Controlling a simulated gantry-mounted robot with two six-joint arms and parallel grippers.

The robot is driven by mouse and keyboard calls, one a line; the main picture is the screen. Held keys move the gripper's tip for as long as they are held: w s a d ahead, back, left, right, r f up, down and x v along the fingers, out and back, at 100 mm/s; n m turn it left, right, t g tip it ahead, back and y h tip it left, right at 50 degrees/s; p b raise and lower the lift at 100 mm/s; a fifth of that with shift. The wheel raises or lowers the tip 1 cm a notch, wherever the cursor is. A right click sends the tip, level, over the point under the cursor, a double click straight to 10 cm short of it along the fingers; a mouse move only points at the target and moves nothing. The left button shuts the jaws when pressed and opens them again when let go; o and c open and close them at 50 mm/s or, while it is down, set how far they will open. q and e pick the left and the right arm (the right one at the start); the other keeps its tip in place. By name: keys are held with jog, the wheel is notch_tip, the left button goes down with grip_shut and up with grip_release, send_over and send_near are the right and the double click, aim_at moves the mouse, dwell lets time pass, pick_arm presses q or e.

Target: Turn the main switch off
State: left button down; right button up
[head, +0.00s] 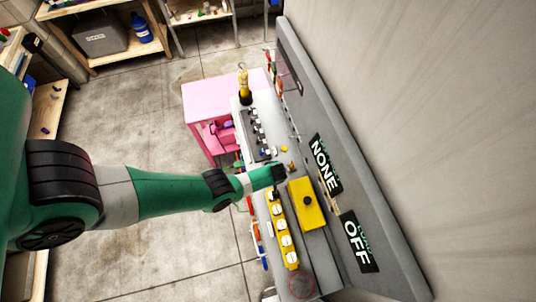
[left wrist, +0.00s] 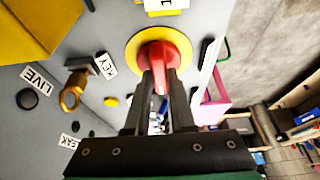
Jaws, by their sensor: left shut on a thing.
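The main switch (left wrist: 158,58) shows in the left wrist view as a red rotary handle on a round yellow plate, fixed to a grey panel. A label reading "1" sits above it. My left gripper (left wrist: 158,88) is shut on the red handle, with one dark finger on each side of it. The handle points down toward the gripper in that view. In the head view my left gripper (head: 283,172) is at the grey bench panel, and I cannot make out the switch there. My right gripper is in neither view.
A brass key (left wrist: 72,92) by a KEY label, a LIVE label (left wrist: 37,80) and a yellow box (head: 307,203) are close to the gripper. A yellow socket strip (head: 283,235) lies along the bench. Signs read NONE (head: 325,165) and OFF (head: 357,243). A pink cart (head: 205,98) stands behind.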

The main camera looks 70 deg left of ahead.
pick_arm(q)
jog(key=shift+r, duration=0.1)
dwell(0.3)
jog(key=c, duration=0.8)
grip_release()
jog(key=shift+o, duration=0.2)
jog(key=shift+r, duration=0.1)
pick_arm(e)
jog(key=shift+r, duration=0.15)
